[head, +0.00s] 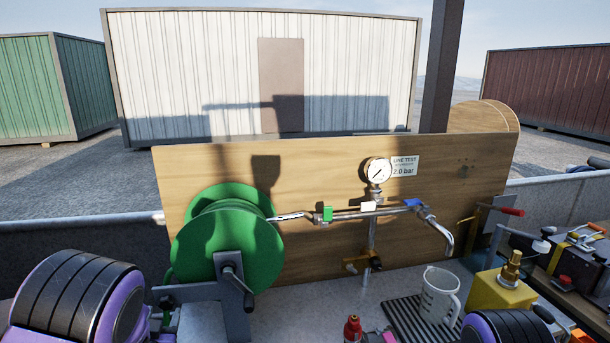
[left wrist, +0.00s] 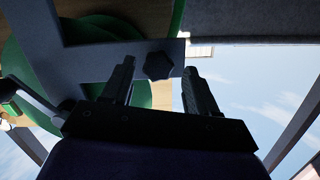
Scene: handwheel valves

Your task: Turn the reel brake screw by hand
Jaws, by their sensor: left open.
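The green hose reel (head: 225,240) stands on a grey bracket in front of a wooden board, its crank handle (head: 238,287) facing me. In the left wrist view, the black lobed knob of the brake screw (left wrist: 158,66) sits on the grey bracket (left wrist: 100,58). My left gripper (left wrist: 160,69) is open, its two fingers on either side of the knob in that picture. A gap shows on both sides; I cannot tell how far past the fingertips the knob lies. In the head view my left arm covers the lower left, and the fingers cannot be made out. My right gripper is out of view.
A pressure gauge (head: 377,171) and pipework (head: 370,211) are on the wooden board (head: 320,175). A white jug (head: 438,296) stands on a ribbed black mat (head: 398,313). A yellow block with a brass fitting (head: 500,288) and other gear crowd the right side.

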